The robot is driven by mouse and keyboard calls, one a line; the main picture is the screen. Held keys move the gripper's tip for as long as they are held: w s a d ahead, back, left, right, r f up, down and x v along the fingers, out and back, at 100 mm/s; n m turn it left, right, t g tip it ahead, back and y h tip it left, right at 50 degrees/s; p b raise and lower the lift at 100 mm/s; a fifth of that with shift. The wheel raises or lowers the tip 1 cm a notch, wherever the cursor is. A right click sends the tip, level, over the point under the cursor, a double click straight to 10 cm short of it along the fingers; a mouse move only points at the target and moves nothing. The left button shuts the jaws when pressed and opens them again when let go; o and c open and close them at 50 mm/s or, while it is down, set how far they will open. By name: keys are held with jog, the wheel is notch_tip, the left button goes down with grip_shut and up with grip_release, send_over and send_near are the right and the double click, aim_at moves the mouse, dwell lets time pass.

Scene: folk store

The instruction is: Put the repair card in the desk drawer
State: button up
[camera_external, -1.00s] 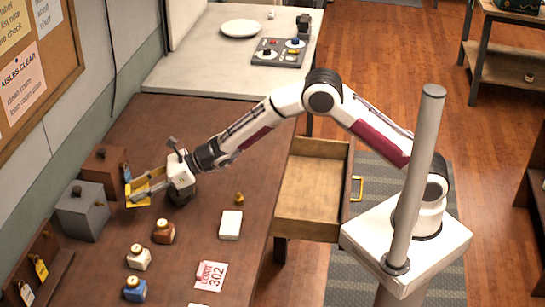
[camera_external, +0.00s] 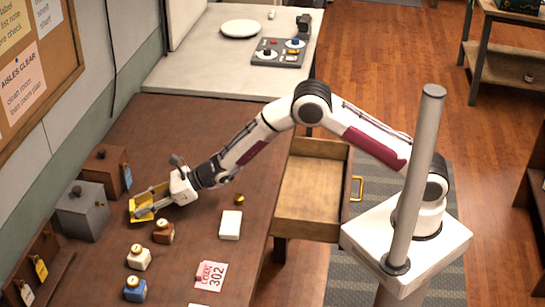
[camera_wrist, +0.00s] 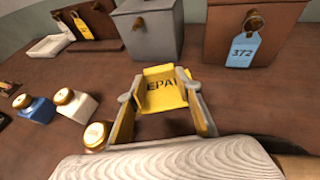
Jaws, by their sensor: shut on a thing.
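The yellow repair card (camera_wrist: 165,87), with the letters "EPAI" readable, stands between my fingertips in the wrist view. My gripper (camera_wrist: 158,92) is shut on it, with one finger at each side. In the external view my gripper (camera_external: 146,203) is low over the back left of the desk (camera_external: 190,135), in front of the grey box. The card (camera_external: 141,208) shows there as a small yellow patch, partly hidden by the fingers. I cannot tell if it touches the desk. The desk drawer (camera_external: 308,190) is pulled open at the desk's right side and looks empty.
A grey box (camera_external: 83,215) and a brown box (camera_external: 104,168) with a blue tag stand behind the gripper. Brown (camera_external: 163,233), white (camera_external: 139,258) and blue (camera_external: 135,290) bottles, a white block (camera_external: 230,225), a brass piece (camera_external: 239,199) and a pink card (camera_external: 211,276) occupy the desk.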

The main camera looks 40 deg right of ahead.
jog(key=shift+f, duration=0.1)
jog(key=shift+f, duration=1.8)
jog(key=shift+f, duration=0.15)
jog(key=o, duration=0.6)
jog(key=shift+r, duration=0.2)
notch_tip(320, 180, up, 4)
jog(key=r, duration=0.1)
send_over(183, 215)
jog(key=shift+f, duration=0.25)
